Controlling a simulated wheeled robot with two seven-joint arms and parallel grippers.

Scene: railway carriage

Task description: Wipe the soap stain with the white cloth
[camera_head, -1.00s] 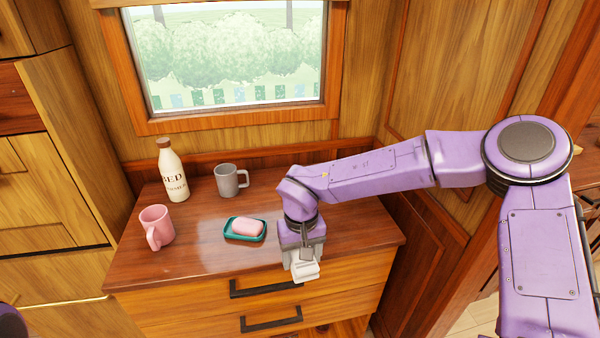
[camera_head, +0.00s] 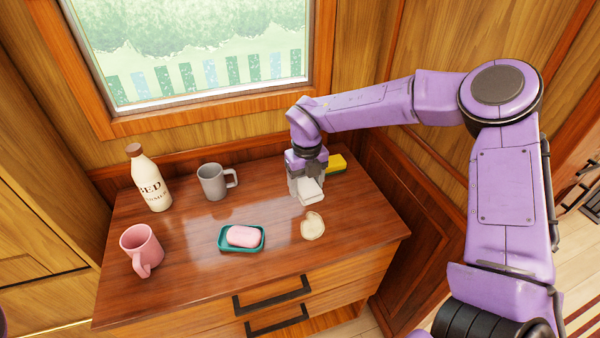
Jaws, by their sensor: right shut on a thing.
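The soap stain (camera_head: 313,226) is a pale cream, roughly round patch on the right part of the wooden dresser top. My right gripper (camera_head: 308,186) is shut on the white cloth (camera_head: 310,191), a folded white pad. It is just behind the stain as seen from my head, and the stain shows uncovered. I cannot tell whether the cloth touches the wood. The left gripper is not in view.
A pink soap in a green dish (camera_head: 259,247) lies left of the stain. A yellow sponge (camera_head: 336,164) lies behind my right gripper. A grey mug (camera_head: 213,182), a cream bottle (camera_head: 150,180) and a pink mug (camera_head: 142,249) stand further left. The dresser top (camera_head: 190,215) is clear between them.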

